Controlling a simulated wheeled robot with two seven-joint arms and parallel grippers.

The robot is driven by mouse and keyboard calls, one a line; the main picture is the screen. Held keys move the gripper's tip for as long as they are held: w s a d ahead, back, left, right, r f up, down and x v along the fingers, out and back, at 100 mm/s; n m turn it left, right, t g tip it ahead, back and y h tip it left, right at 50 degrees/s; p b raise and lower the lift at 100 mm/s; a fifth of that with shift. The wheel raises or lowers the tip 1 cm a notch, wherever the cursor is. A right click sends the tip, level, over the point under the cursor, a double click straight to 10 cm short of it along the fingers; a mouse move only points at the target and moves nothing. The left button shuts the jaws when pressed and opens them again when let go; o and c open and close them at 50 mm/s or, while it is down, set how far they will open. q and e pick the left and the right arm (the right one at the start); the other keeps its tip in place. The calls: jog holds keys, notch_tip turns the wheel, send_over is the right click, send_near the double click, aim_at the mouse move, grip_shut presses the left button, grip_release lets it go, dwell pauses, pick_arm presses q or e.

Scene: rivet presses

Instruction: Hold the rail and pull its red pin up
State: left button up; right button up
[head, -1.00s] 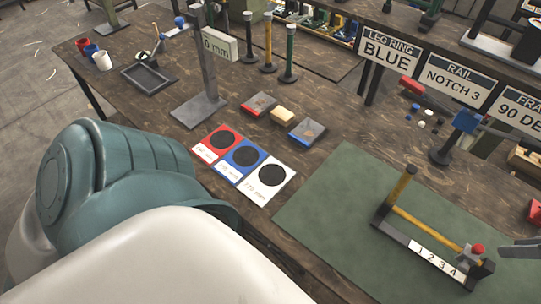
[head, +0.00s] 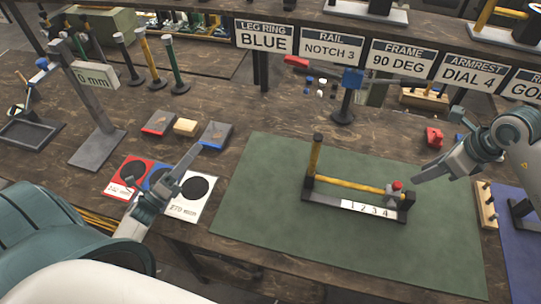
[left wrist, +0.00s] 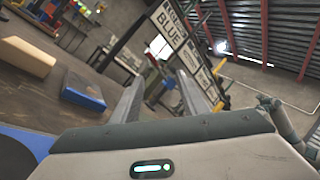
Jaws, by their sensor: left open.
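The rail (head: 352,186) is a yellow bar lying along a black base with a white strip numbered 1 to 4. A yellow post stands at its left end. The red pin (head: 397,185) sits on a grey block near the rail's right end, around the 4. My right gripper (head: 415,181) points left at the pin from just right of it and looks apart from it; its finger gap cannot be made out. My left gripper (head: 197,150) is open and empty above the coloured cards, well left of the rail. Its two fingers (left wrist: 158,92) show apart in the left wrist view.
The green mat (head: 270,220) under the rail is mostly clear. Red, blue and white cards (head: 185,208) with black discs lie to the left. A blue-topped stand (head: 344,112) rises behind the mat. A sign reading RAIL NOTCH 3 (head: 328,42) hangs at the back. A pegged wooden block (head: 486,205) lies right.

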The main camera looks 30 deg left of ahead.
aim_at(313, 155)
pick_arm(q)
jog(key=w+d+f+m+g, duration=0.1)
jog(key=w+d+f, duration=0.1)
jog(key=d, duration=0.5)
jog(key=w+d+f+m+g, duration=0.1)
jog(key=w+d+f+g, duration=0.1)
jog(key=d, duration=0.5)
jog(key=w+d+f+m+g, duration=0.1)
jog(key=w+d+f, duration=0.1)
jog(key=d, duration=0.4)
jog(key=shift+w+d+y, duration=0.4)
jog(key=shift+w, duration=0.1)
jog(key=shift+w+d+r+m+h, duration=0.25)
jog(key=shift+w+d+r+m, duration=0.1)
jog(key=shift+d+r+m, duration=1.25)
jog(key=shift+w+d+r+m+h, duration=0.3)
jog(key=shift+d+r+m, duration=0.9)
jog(key=shift+d+r, duration=0.85)
jog(key=shift+w+d+r+m+h, duration=0.25)
jog(key=shift+w+d+r+m, duration=0.1)
jog(key=shift+d+r+m, duration=1.25)
jog(key=shift+d+r, duration=0.2)
jog(key=shift+f, duration=0.1)
